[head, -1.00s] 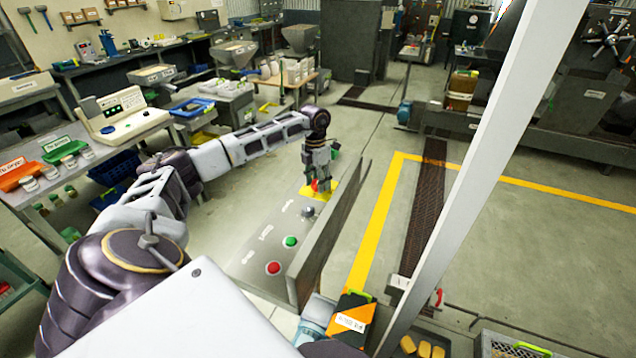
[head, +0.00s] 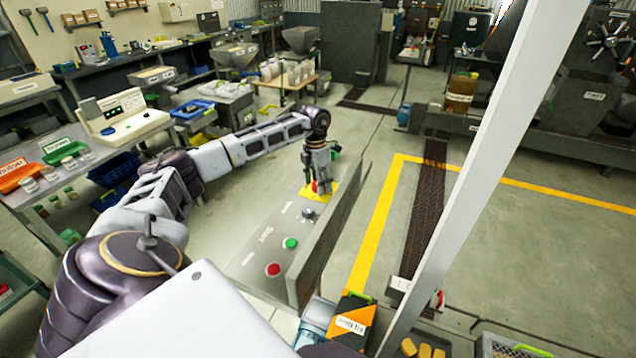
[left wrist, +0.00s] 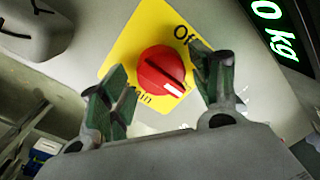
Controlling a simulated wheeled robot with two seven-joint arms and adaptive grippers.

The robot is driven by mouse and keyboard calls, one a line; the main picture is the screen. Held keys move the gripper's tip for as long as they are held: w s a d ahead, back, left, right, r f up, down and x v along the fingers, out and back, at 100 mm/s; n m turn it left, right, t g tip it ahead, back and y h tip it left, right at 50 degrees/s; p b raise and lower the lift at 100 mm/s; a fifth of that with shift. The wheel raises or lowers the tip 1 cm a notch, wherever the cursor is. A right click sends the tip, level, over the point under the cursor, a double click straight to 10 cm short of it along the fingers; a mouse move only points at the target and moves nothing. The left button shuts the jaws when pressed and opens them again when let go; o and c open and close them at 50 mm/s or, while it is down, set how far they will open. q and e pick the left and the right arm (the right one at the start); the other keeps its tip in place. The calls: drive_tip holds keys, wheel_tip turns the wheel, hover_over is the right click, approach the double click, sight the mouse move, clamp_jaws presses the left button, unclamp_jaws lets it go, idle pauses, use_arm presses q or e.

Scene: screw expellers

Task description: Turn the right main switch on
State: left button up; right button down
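The main switch is a round red knob (left wrist: 161,73) on a yellow plate (left wrist: 134,36) in the left wrist view. The plate bears the words "Off" and "Main", the latter partly covered by a finger. A white mark on the knob points to the lower right. My left gripper (left wrist: 163,95) is open, its green-padded fingers on either side of the knob, apart from it as far as I can tell. In the head view my left gripper (head: 319,188) is at the far end of the grey panel (head: 265,245), over the yellow plate. My right gripper is not in view.
A lit "0 kg" display (left wrist: 280,30) shows beside the switch. A white post (head: 480,180) stands to the right.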

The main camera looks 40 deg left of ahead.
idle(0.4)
use_arm(q)
wheel_tip(320, 180, up, 12)
drive_tip(key=shift+a, duration=0.45)
drive_tip(key=shift+f, duration=0.1)
idle(0.9)
